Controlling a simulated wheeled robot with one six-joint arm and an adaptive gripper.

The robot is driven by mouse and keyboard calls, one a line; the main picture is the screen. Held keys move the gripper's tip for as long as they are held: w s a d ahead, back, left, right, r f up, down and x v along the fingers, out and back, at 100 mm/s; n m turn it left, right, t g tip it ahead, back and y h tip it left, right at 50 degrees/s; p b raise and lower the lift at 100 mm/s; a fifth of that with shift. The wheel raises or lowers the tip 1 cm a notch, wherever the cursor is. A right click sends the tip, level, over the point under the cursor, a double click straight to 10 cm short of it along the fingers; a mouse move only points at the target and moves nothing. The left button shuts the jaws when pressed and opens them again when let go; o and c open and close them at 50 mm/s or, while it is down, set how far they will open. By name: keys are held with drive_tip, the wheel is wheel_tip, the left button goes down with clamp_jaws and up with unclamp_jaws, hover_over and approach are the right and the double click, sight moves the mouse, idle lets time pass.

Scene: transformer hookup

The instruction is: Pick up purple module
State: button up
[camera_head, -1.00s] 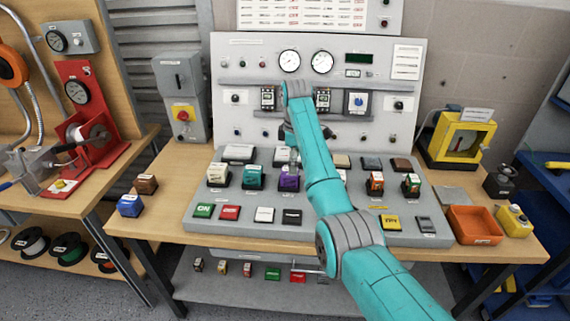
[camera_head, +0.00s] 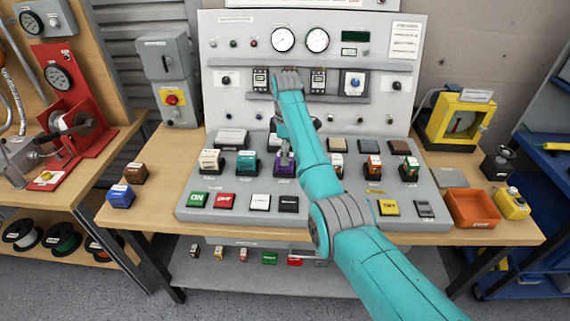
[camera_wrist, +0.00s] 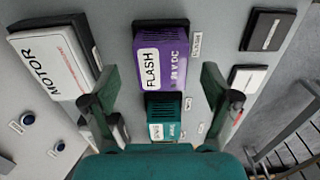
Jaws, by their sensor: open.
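The purple module (camera_head: 284,170) stands in the middle row of the sloped grey panel, partly covered by my gripper in the head view. In the wrist view the purple module (camera_wrist: 160,54) shows a white FLASH label and "24 V DC" print. My gripper (camera_wrist: 160,75) is open and empty, with one finger to the left and one to the right of the module's line. In the head view my gripper (camera_head: 285,150) is just above the module. The wrist view does not show clearly how far the fingertips are above it.
A teal module (camera_head: 246,163) stands close beside the purple one, and also shows in the wrist view (camera_wrist: 166,118). A large MOTOR module (camera_wrist: 52,62) lies beyond the left finger. An orange tray (camera_head: 472,208) sits at the table's right.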

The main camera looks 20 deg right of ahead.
wheel_tip(320, 180, down, 4)
drive_tip(key=shift+a+r, duration=0.1)
drive_tip(key=shift+a, duration=0.05)
drive_tip(key=c, duration=1.4)
wheel_tip(320, 180, up, 10)
drive_tip(key=shift+r, duration=0.1)
